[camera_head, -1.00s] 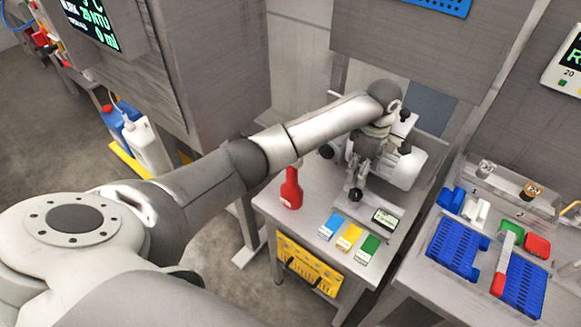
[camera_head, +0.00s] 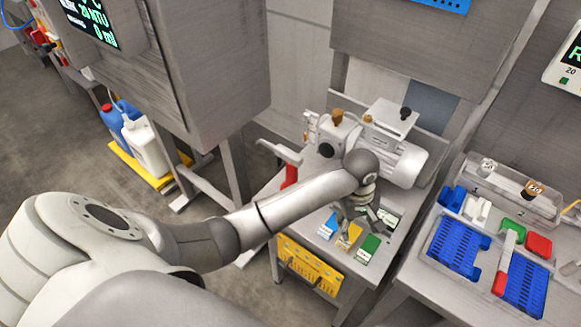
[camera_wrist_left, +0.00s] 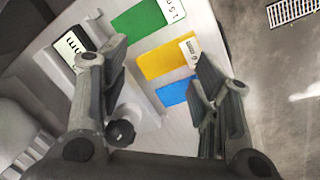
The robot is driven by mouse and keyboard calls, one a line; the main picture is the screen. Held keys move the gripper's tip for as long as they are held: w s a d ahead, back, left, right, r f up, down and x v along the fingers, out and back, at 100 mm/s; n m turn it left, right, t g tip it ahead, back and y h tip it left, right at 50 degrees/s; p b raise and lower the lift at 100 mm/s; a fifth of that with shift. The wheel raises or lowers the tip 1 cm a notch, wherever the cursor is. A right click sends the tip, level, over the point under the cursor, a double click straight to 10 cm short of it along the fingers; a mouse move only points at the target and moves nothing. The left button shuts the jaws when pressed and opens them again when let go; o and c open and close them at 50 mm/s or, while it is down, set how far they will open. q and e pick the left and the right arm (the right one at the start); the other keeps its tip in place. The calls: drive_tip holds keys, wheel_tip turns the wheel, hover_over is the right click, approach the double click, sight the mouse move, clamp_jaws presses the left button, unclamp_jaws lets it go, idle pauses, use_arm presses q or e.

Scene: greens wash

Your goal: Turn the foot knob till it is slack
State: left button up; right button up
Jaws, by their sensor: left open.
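A small black knob (camera_wrist_left: 120,133), which looks like the foot knob, shows in the left wrist view, close to the left finger of my left gripper (camera_wrist_left: 158,85). The fingers are apart, with nothing between their tips. In the head view my left gripper (camera_head: 358,213) points down over the front of the bench, and the knob is hidden behind it. The white motor unit (camera_head: 398,160) stands on the bench behind the gripper. I cannot tell whether the knob is tight or slack.
A red bottle (camera_head: 290,175) is partly hidden by my arm. A blue rack (camera_head: 455,247) stands on the right table.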

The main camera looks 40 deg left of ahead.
use_arm(q)
drive_tip(key=s+a+f+m, duration=0.2)
drive_tip(key=s+m, duration=0.1)
drive_tip(key=s, duration=0.3)
drive_tip(key=s+a+f+m+t, duration=0.1)
drive_tip(key=s+a+f+m, duration=0.1)
drive_tip(key=s, duration=0.5)
drive_tip(key=s+a+f+m+t+b, duration=0.1)
drive_tip(key=s+a+f+m, duration=0.1)
drive_tip(key=s+f+m, duration=0.2)
drive_tip(key=shift+s+a+f+m+y, duration=0.15)
drive_tip(key=shift+s+a+m+y, duration=0.4)
drive_tip(key=shift+s, duration=0.8)
drive_tip(key=shift+d, duration=0.15)
